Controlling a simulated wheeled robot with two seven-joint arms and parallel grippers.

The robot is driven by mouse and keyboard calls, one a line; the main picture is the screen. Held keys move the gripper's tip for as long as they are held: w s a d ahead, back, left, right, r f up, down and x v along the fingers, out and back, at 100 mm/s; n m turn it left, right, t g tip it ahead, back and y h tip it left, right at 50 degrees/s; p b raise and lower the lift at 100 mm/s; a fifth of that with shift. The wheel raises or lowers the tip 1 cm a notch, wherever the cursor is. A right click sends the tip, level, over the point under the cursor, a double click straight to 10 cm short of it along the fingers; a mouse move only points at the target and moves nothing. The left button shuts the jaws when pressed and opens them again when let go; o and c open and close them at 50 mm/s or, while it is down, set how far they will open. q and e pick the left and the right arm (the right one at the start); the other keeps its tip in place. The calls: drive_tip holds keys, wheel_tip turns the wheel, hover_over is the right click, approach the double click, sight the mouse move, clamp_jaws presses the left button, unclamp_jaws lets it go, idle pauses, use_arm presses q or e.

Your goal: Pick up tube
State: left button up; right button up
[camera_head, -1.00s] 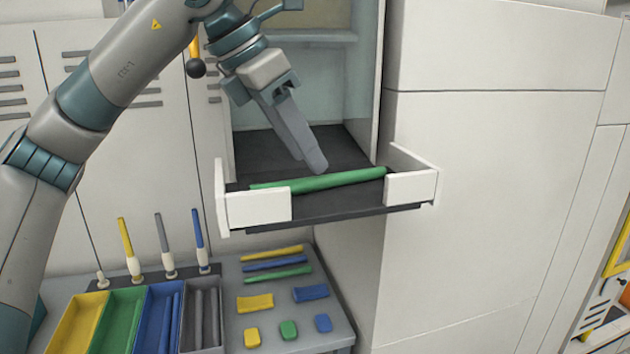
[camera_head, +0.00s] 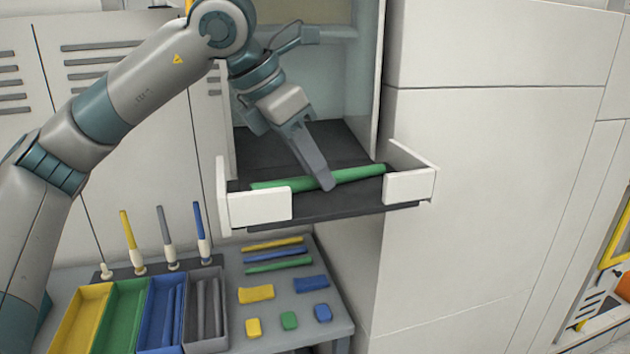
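A green tube (camera_head: 358,174) lies across a pulled-out tray (camera_head: 259,209) with a dark floor and white front pieces. My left gripper (camera_head: 326,184) reaches down from above at the tube's middle. Its finger covers part of the tube. The fingers overlap in this view, so I cannot tell whether they are open or closed around the tube. The tube rests in the tray, its left end near the left white front piece and its right end near the right one (camera_head: 409,187). My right gripper is not in view.
Below left, a grey table (camera_head: 310,268) holds yellow, green, blue and grey bins (camera_head: 122,317), upright bobbin-like tools (camera_head: 167,238), thin tubes (camera_head: 278,265) and small coloured blocks (camera_head: 289,320). Cabinet walls (camera_head: 300,80) surround the tray's back; a plain white panel (camera_head: 480,180) stands to the right.

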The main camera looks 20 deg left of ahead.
use_arm(q)
clamp_jaws()
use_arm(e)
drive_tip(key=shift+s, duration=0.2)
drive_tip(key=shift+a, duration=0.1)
